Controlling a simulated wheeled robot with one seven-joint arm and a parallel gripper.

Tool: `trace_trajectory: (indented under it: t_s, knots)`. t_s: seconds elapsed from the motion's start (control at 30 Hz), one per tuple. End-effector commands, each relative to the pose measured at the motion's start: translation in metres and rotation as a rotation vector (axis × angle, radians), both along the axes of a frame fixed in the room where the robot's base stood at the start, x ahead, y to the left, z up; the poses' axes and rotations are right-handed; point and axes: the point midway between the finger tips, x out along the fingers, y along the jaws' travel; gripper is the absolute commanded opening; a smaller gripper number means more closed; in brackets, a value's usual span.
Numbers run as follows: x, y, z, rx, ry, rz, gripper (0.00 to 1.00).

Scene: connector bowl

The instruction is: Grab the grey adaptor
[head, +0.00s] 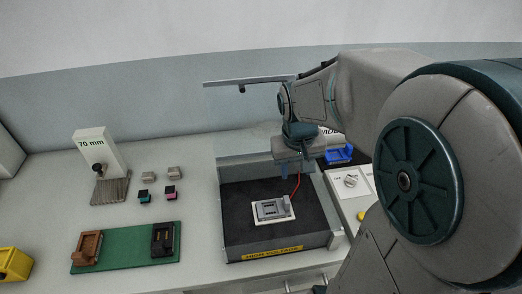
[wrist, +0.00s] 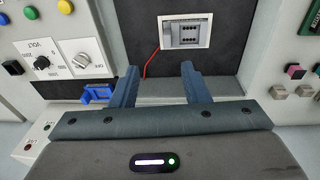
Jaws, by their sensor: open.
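Two small grey blocks, one on the left (head: 148,177) and one on the right (head: 175,172), sit on the light worktop left of the black-floored box. I cannot tell which is the grey adaptor. They also show at the right edge in the wrist view, one nearer (wrist: 278,92) and one at the far right (wrist: 305,91). My gripper (head: 295,166) is open and empty above the back part of the box. In the wrist view its two fingers (wrist: 161,70) stand apart with nothing between them, well away from the grey blocks.
A cyan-and-black block (head: 144,197) and a pink-and-black block (head: 170,192) sit in front of the grey ones. The black-floored box (head: 240,228) holds a grey socket device (head: 272,210) with a red wire. A green board (head: 125,249) lies front left; a 70 mm stand (head: 98,153) is behind.

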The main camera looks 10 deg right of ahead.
Motion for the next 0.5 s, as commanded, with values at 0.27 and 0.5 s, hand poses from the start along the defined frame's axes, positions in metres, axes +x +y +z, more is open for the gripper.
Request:
trace_trajectory:
  t_s: [0.27,0.5]
  knots:
    - [0.04,-0.007,-0.043,0.061,0.089,-0.002,0.42]
    - [0.048,-0.007,-0.062,0.081,0.106,-0.001,0.42]
